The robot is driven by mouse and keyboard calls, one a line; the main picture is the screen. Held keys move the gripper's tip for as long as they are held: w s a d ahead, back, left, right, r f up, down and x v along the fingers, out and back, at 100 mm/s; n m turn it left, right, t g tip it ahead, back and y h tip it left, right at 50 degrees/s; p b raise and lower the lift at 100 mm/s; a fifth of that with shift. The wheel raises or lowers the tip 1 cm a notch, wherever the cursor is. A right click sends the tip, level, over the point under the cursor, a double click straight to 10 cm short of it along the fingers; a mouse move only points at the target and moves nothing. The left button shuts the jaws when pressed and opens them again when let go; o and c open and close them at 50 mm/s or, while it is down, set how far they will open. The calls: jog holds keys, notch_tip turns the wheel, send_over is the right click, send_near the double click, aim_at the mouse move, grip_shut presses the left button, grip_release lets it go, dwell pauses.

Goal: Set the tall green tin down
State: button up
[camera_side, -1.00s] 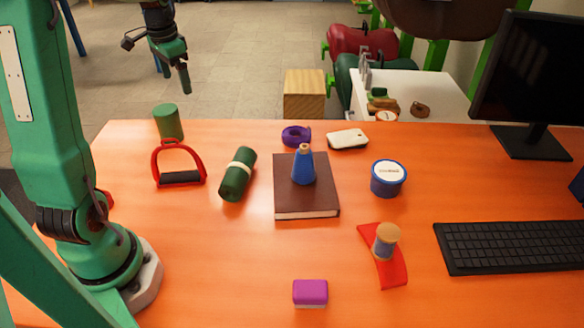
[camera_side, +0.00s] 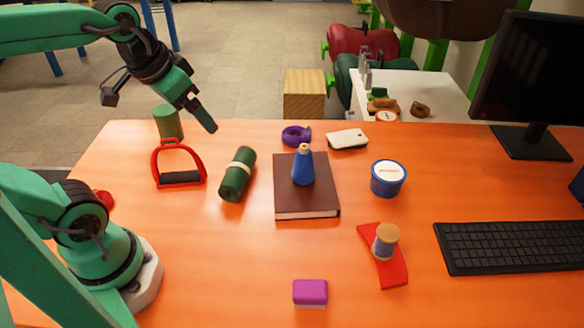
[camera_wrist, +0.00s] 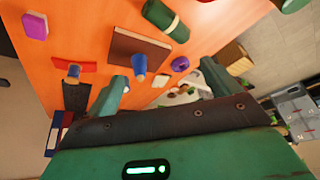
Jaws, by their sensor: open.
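The tall green tin (camera_side: 168,122) stands upright at the back left of the orange table in the side view, behind the red stirrup. My gripper (camera_side: 207,122) is up and to the right of the tin in that view, pointing down to the right and apart from it. Nothing shows in its jaws. In the wrist view my gripper (camera_wrist: 162,85) has its two fingers spread wide, with the table scene beyond them.
Near the tin are the red stirrup (camera_side: 179,179) and a green roll with a pale band (camera_side: 238,174). A blue bottle (camera_side: 303,168) stands on a brown book (camera_side: 290,204). A purple ring (camera_side: 297,136) lies behind. The front left-centre of the table (camera_side: 220,260) is clear.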

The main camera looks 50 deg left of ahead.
jog(key=shift+s+d+f+t+h, duration=0.15)
jog(key=shift+s+d+f, duration=0.1)
jog(key=shift+s+d, duration=0.4)
jog(key=shift+s+d+f+t+h, duration=0.15)
jog(key=shift+s+d+f, duration=0.1)
jog(key=shift+s+d, duration=0.35)
dwell(0.4)
